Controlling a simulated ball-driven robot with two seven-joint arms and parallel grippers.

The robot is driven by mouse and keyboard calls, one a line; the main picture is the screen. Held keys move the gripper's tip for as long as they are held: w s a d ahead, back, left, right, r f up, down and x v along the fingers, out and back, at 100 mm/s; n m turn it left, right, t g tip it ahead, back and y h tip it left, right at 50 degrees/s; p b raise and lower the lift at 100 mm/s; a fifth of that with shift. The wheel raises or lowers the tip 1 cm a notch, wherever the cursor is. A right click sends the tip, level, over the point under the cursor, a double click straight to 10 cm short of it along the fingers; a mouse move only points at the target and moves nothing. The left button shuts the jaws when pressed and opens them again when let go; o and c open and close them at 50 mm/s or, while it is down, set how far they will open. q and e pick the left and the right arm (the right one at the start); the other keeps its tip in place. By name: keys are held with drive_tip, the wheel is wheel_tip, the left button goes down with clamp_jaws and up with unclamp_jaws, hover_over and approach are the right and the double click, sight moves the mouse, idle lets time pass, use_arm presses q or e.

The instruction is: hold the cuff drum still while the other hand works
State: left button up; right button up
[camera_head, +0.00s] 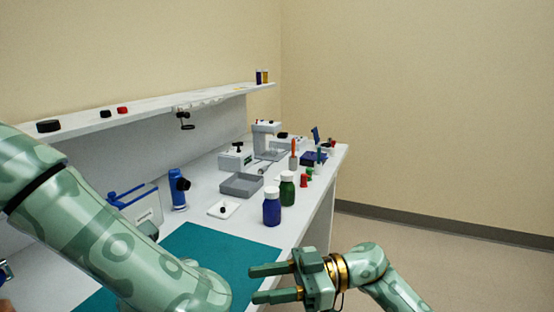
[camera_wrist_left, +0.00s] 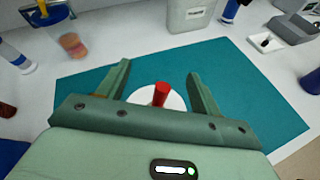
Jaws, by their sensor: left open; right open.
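In the left wrist view, a white round piece with a red upright peg (camera_wrist_left: 161,93) stands on the teal mat (camera_wrist_left: 255,95). It may be the cuff drum; its lower part is hidden by my gripper's body. My left gripper (camera_wrist_left: 159,70) is open, its two fingers apart on either side of the piece in the picture. I cannot tell whether they touch it. In the head view my left arm hides this spot. My right gripper (camera_head: 254,284) is open and empty, near the bench's front edge beside the teal mat (camera_head: 225,248).
A blue bottle (camera_head: 272,210) and a green bottle (camera_head: 287,190) stand beyond the mat, near the front edge. The mat's visible far part is clear.

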use_arm(q)
drive_tip(key=o, duration=0.6)
drive_tip(key=shift+c, duration=0.2)
drive_tip(key=shift+d, duration=0.1)
